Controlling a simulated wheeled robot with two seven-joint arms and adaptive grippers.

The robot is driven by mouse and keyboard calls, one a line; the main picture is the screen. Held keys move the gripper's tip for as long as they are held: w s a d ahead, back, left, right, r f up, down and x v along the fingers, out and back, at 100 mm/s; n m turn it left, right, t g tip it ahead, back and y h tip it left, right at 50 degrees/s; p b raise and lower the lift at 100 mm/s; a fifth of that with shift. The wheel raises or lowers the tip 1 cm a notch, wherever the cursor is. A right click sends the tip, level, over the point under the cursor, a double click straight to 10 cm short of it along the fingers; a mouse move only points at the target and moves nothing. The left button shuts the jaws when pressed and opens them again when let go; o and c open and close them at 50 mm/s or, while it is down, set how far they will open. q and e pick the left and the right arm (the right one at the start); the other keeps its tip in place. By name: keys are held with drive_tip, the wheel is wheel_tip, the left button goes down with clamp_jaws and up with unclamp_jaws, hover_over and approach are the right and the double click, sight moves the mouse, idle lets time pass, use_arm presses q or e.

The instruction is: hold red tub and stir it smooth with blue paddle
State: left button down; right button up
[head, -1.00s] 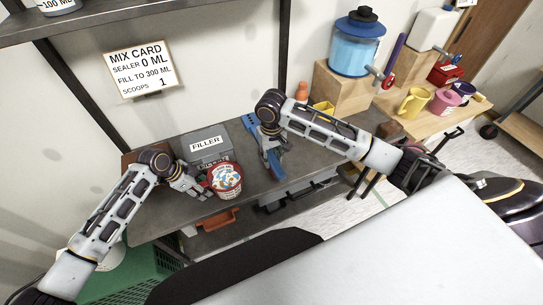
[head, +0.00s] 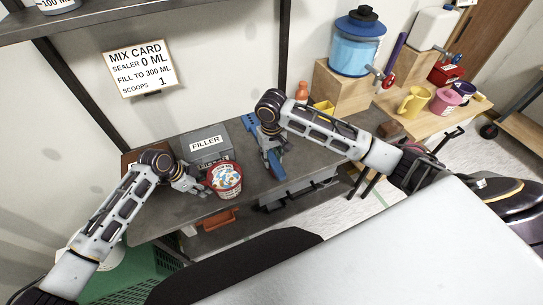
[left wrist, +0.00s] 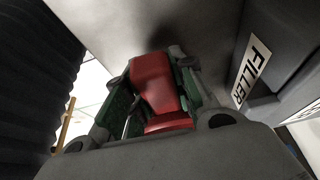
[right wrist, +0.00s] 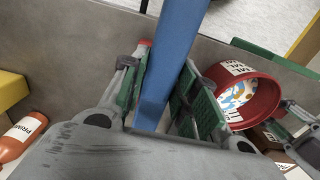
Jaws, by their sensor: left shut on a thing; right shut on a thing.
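The red tub (head: 239,188) stands upright on the bench, left of centre in the head view. My right gripper (right wrist: 158,85) is shut on the blue paddle (right wrist: 172,45). The paddle (head: 274,163) is to the right of the tub, apart from it and outside it.
A grey FILLER box (head: 205,143) stands right behind the tub. An orange PRIMER bottle (right wrist: 18,140) and a yellow container (right wrist: 10,90) are near my right gripper. A blue-lidded dispenser (head: 355,48) stands on a wooden block further right. A MIX CARD (head: 141,69) hangs on the wall.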

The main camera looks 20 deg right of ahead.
idle(0.8)
drive_tip(key=o, duration=0.3)
clamp_jaws()
drive_tip(key=shift+r, duration=0.1)
